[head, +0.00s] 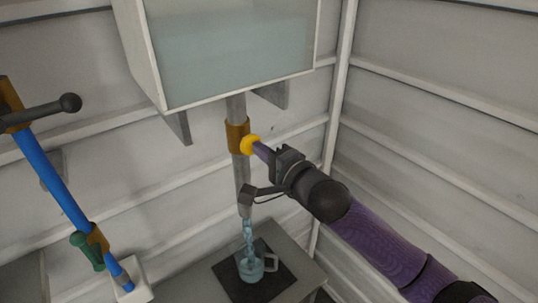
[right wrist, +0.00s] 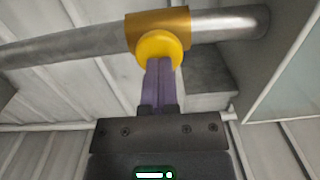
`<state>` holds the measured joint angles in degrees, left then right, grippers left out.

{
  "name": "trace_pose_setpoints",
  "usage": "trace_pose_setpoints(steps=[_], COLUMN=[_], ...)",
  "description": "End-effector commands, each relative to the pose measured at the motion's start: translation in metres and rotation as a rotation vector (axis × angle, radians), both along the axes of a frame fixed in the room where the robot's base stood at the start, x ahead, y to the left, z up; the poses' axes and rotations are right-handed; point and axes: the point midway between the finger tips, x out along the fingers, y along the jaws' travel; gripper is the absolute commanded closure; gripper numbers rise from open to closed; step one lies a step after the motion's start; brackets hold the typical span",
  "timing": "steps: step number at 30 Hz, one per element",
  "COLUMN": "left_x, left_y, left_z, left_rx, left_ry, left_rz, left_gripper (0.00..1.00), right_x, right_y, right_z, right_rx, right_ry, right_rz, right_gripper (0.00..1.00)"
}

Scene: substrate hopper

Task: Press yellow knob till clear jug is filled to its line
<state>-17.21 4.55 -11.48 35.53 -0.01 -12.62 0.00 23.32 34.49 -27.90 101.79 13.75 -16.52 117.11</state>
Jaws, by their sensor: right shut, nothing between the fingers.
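The yellow knob (head: 250,146) sits on a brass collar (head: 236,137) around a grey vertical pipe (head: 242,178). My right gripper (head: 262,151) is shut and empty, with its purple fingertips against the knob. In the right wrist view the closed fingers (right wrist: 158,82) meet the lower part of the knob's face (right wrist: 158,46). A bluish stream (head: 248,230) falls from the pipe's end into the clear jug (head: 251,270). The jug stands upright on a dark mat, its handle to the right. Bluish contents show in it; their level and the fill line are too small to tell. My left gripper is out of view.
A hopper with a pale glassy front (head: 235,45) hangs above the pipe. The dark mat (head: 232,284) lies on a grey table (head: 291,268). A blue pipe (head: 58,182) with a black ball-ended lever (head: 50,112) and green handle (head: 86,251) stands at left. Panelled walls enclose the corner.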

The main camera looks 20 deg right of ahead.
Motion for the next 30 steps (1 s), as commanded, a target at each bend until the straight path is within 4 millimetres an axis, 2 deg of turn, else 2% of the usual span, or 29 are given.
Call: trace_pose_setpoints(steps=[2, 30], left_x=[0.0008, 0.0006], left_y=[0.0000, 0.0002], left_z=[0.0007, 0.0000], left_rx=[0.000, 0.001], left_ry=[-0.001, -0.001], left_rz=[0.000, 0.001], left_gripper=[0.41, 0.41], right_x=[0.0011, 0.0001], right_y=[0.0000, 0.0010], right_z=[0.0074, -0.0013], right_rx=[0.005, 0.001], right_ry=[-0.019, 0.005], right_rz=[0.001, 0.001], right_gripper=[1.00, 1.00])
